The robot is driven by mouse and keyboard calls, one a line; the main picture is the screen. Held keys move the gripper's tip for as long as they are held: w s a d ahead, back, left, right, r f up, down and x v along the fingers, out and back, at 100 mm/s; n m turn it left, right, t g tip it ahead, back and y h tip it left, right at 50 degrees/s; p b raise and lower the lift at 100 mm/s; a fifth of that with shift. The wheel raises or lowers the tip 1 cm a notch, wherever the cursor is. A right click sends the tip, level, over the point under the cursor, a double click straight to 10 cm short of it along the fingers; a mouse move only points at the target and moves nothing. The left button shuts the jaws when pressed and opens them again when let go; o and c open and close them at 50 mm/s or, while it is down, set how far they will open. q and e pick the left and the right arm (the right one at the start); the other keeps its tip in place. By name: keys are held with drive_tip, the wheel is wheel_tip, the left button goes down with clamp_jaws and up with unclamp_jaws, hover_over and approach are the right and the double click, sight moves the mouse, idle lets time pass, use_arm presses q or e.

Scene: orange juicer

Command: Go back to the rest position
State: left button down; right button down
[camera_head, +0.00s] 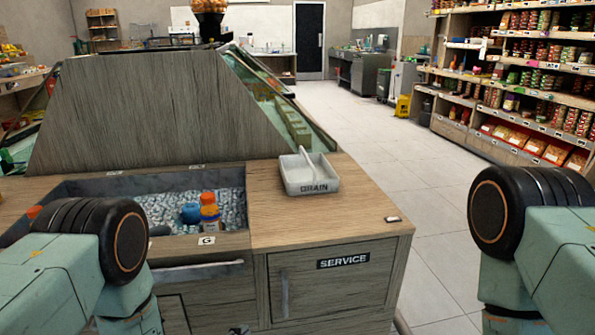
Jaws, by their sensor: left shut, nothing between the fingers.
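My left arm comes in at the lower left, with its black round joint and green links in front of the counter. Only a small bit of my left gripper (239,330) shows at the bottom edge, low in front of the cabinet; it is shut with nothing in it. My right arm stands at the lower right, bent in much the same way, and its gripper is out of the frame. Both arms are apart from the counter things.
The wooden counter (290,232) has an ice bin (165,184) holding an orange-capped bottle (210,213) and a blue item (190,213). A white drain tray (308,175) lies on top. Stocked shelves (545,70) line the right; the tiled floor (400,180) between is clear.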

use_arm(q)
drive_tip(key=s+a+f+n+g+y, duration=0.2)
drive_tip(key=s+a+f+n+g, duration=0.15)
drive_tip(key=s+n, duration=0.3)
drive_tip(key=s+a+f+n+g+y, duration=0.25)
drive_tip(key=s+f+n, duration=0.25)
drive_tip(key=s, duration=0.3)
drive_tip(key=s+a+r+n+g, duration=0.1)
drive_tip(key=s+n+g, duration=0.1)
drive_tip(key=s, duration=0.4)
drive_tip(key=s+a+r+n+g+y+p, duration=0.1)
drive_tip(key=s+r+n+g, duration=0.1)
drive_tip(key=s, duration=0.4)
drive_tip(key=s+a+r+n+g+y+p, duration=0.1)
drive_tip(key=s+n+g, duration=0.2)
drive_tip(key=s, duration=0.4)
drive_tip(key=shift+a+r, duration=0.25)
drive_tip(key=shift+r, duration=0.05)
drive_tip(key=shift+y, duration=0.25)
